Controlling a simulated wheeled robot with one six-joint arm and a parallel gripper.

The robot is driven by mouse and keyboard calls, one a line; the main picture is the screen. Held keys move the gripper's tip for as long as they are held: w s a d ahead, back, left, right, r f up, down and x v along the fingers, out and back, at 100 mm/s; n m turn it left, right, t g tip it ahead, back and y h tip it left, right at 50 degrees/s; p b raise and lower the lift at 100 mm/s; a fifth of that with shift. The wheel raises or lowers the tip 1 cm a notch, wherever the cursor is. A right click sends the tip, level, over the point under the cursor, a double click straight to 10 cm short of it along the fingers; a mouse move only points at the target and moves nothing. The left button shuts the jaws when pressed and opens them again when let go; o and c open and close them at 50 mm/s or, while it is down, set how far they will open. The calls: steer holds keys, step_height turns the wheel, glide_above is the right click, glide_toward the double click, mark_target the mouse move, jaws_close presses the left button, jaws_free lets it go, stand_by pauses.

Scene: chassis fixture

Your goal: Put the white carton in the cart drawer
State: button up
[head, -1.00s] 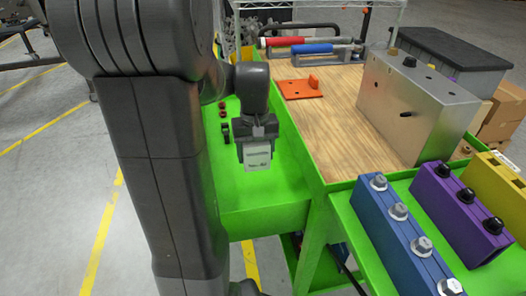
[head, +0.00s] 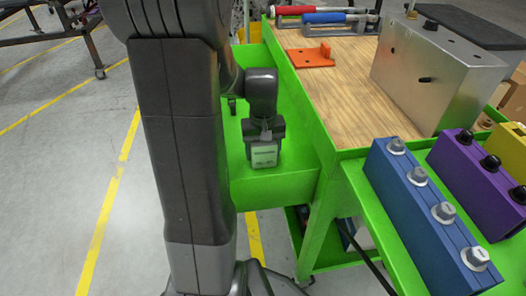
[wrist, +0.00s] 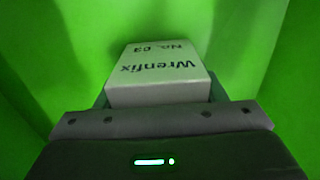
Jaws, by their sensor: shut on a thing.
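The white carton (head: 264,156) is held at the end of my gripper (head: 263,143), over the green cart drawer (head: 275,188) on the left side of the cart. In the wrist view the carton (wrist: 162,70), printed "Wrenfix No. 03", sticks out beyond the gripper (wrist: 160,105), with green drawer walls (wrist: 290,75) around it. My gripper is shut on the carton. The carton's underside is hidden, so I cannot tell whether it touches the drawer floor. My arm covers part of the drawer in the head view.
A wooden cart top (head: 345,95) lies right of the drawer, with an orange bracket (head: 312,56) and a metal box (head: 430,75) on it. Blue (head: 425,215) and purple (head: 478,180) blocks stand on the green shelf at the right.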

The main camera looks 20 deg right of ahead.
steer(key=shift+f, duration=0.15)
steer(key=o, duration=1.2)
step_height(320, 180, up, 12)
steer(key=p, duration=0.4)
steer(key=shift+r, duration=0.2)
